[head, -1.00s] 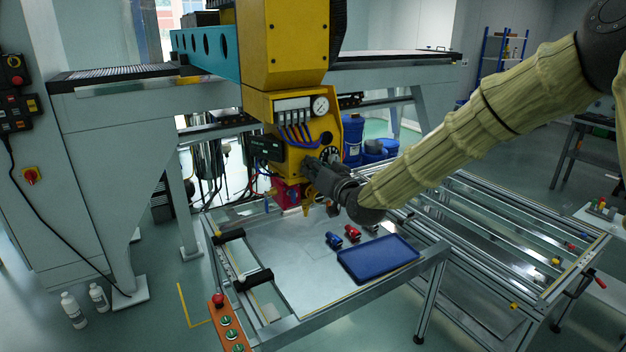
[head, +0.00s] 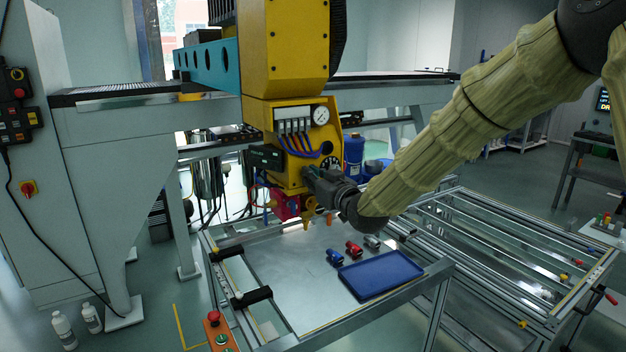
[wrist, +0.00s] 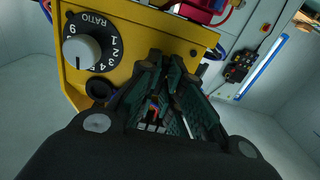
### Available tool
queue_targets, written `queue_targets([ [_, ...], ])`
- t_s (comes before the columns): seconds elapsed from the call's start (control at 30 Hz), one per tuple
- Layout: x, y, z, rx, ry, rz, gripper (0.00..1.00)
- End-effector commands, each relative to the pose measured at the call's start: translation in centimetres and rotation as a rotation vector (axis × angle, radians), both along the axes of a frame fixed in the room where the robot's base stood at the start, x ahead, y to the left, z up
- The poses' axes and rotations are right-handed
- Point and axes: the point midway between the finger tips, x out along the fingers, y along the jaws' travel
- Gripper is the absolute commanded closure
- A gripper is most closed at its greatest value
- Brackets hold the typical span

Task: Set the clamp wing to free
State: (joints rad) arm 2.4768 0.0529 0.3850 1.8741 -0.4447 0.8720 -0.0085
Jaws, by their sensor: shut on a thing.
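My gripper (head: 309,176) is at the lower right of the yellow machine head (head: 285,78), against the side of its lower panel. In the wrist view my gripper (wrist: 170,62) has its fingers drawn together at the lower edge of the yellow panel (wrist: 145,30). It is shut on a small part there, which I take to be the clamp wing. The fingers cover nearly all of it, so its shape and setting cannot be read. A white RATIO dial (wrist: 82,50) with numbers sits left of the fingers, with a dark round knob (wrist: 99,88) below it.
A red block (head: 285,206) and a yellow nozzle (head: 307,222) hang under the head. Below, a metal table (head: 285,265) holds a blue tray (head: 385,275) and small blue, red and grey parts. Hoses (head: 300,142) and a gauge (head: 320,115) are close above my gripper.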

Motion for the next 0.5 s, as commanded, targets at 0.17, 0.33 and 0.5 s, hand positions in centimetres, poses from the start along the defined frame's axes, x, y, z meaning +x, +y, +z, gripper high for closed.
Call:
queue_targets([
  [0.17, 0.04, -0.09, -0.13, -0.002, 0.001, -0.001, 1.0],
  [0.33, 0.04, -0.09, -0.12, -0.002, 0.001, -0.001, 0.77],
  [0.5, 0.02, -0.03, -0.07, -0.001, 0.001, 0.0, 0.71],
])
